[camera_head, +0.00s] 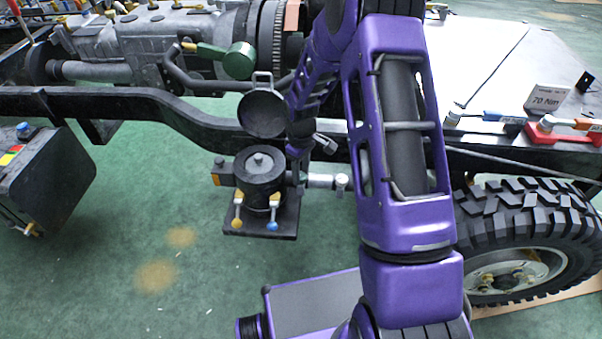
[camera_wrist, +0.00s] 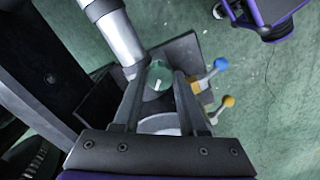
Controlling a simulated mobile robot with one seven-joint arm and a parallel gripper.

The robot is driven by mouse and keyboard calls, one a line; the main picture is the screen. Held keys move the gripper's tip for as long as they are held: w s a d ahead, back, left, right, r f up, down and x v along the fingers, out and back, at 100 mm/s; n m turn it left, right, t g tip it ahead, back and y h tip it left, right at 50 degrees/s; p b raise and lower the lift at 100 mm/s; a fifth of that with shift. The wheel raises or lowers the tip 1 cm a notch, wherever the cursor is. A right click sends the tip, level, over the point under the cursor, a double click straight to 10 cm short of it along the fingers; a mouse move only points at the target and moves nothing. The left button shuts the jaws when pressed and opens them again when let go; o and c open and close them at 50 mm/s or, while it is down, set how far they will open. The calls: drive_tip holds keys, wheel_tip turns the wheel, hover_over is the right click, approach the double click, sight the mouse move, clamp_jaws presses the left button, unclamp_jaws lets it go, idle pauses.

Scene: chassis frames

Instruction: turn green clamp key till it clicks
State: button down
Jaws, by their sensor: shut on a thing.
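A silver pipe (camera_wrist: 117,38) runs down beside the key. In the head view I cannot make out the key; the black canister unit (camera_head: 260,170) with its blue and yellow levers stands left of my purple arm. My gripper is hard to make out there.
A dark frame rail (camera_head: 150,102) crosses the head view behind the unit. A round black lid (camera_head: 263,115) stands open above the canister. A big tyre (camera_head: 525,235) is at right and a black case (camera_head: 50,180) at left. Green floor is clear at front left.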

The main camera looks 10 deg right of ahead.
drive_tip(key=m+b, duration=0.1)
drive_tip(key=m, duration=0.5)
idle(0.6)
drive_tip(key=shift+c, duration=2.3)
unclamp_jaws()
wheel_tip(320, 180, up, 18)
drive_tip(key=p, duration=0.3)
drive_tip(key=shift+f, duration=0.25)
drive_tip(key=shift+f+m, duration=0.1)
drive_tip(key=shift+m, duration=0.2)
